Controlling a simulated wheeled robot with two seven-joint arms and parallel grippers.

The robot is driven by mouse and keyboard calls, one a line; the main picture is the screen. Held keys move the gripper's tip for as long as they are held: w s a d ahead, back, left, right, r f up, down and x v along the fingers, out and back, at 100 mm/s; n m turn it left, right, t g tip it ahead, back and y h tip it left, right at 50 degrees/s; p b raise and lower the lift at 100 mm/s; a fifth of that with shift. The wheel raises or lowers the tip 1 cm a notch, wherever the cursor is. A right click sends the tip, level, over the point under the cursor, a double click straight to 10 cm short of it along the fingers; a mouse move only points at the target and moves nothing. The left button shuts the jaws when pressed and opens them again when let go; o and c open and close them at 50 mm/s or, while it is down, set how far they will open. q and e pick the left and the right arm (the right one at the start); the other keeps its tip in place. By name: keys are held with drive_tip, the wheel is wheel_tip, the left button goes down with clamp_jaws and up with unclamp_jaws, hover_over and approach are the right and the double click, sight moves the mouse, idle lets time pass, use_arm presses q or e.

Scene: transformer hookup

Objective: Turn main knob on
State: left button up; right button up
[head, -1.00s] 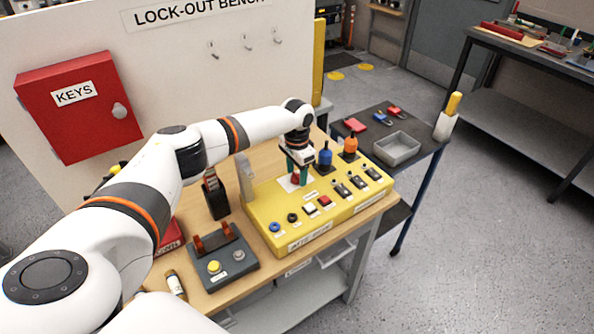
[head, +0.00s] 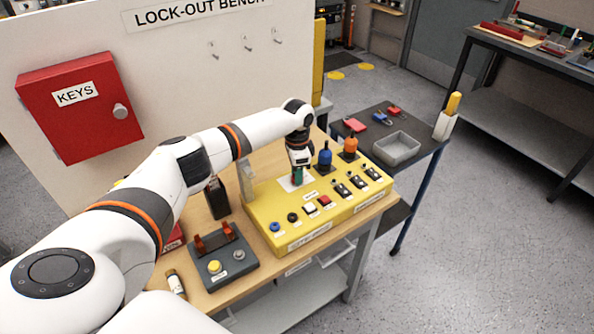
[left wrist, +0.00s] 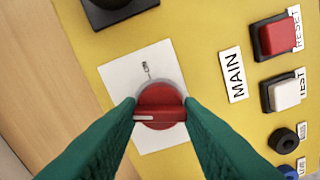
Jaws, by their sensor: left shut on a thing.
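The main knob (left wrist: 160,104) is red and round with a raised grip bar. It sits on a white plate (left wrist: 119,76) on the yellow panel, beside the MAIN label (left wrist: 234,75). My left gripper (left wrist: 160,112) points down over it, with its green fingers shut on the two ends of the grip bar. The bar lies across the picture in the left wrist view. In the head view my left gripper (head: 297,174) is over the panel's left part and hides the knob. My right gripper is in neither view.
A grey box (head: 222,262) stands at the front left.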

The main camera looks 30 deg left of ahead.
use_arm(q)
drive_tip(key=m, duration=0.4)
drive_tip(key=shift+m, duration=0.3)
drive_tip(key=m, duration=0.2)
drive_tip(key=shift+m, duration=0.4)
drive_tip(key=m, duration=0.4)
drive_tip(key=shift+w, duration=0.1)
drive_tip(key=shift+r+m, duration=0.1)
drive_tip(key=shift+m, duration=1.1)
drive_tip(key=o, duration=1)
